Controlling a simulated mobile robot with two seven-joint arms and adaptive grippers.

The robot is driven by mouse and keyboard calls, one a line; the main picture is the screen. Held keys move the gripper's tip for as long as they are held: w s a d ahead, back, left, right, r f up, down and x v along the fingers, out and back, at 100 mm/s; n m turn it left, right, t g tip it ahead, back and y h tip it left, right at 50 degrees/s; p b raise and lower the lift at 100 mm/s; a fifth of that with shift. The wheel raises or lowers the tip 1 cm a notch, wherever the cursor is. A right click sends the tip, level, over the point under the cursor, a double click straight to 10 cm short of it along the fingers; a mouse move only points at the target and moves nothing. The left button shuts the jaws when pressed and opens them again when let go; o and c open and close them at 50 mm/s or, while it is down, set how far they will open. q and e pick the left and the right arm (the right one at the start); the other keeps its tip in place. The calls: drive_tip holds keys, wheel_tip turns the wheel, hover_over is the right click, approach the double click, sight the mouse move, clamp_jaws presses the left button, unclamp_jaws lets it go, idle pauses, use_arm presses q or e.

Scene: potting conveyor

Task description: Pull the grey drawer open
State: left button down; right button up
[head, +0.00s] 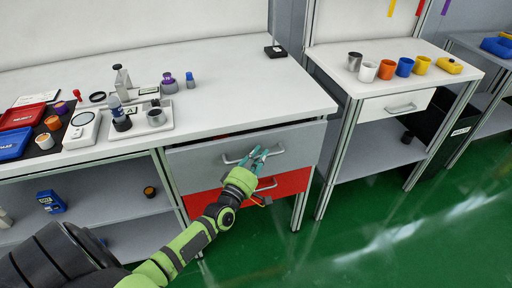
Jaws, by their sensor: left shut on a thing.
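The grey drawer (197,158) is the upper of two drawers under the right end of the white workbench. A dark gap shows along its top edge below the tabletop, so it looks slightly out. Its bar handle (276,151) is on the front face. My left gripper (257,157) is at the handle and shut on it; the fingers hide part of the bar. My right gripper is not in view.
A red drawer (293,184) with its own handle sits directly below. The workbench (240,85) carries trays, small parts and a fixture. A second bench (401,48) with several cups stands to the right. The green floor (330,240) in front is clear.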

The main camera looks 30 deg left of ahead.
use_arm(q)
drive_tip(key=s+d+p, duration=0.5)
drive_tip(key=s+d, duration=1.2)
drive_tip(key=d, duration=0.3)
drive_tip(key=shift+s+d, duration=0.3)
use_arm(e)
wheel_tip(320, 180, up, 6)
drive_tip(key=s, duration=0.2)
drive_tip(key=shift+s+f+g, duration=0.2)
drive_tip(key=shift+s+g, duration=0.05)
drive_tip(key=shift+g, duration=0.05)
use_arm(q)
drive_tip(key=c, duration=1.4)
unclamp_jaws()
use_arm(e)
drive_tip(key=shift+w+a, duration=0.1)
use_arm(q)
drive_tip(key=s, duration=0.4)
drive_tip(key=s+f, duration=0.1)
drive_tip(key=s, duration=0.7)
drive_tip(key=shift+d+f, duration=0.3)
drive_tip(key=shift+d, duration=0.1)
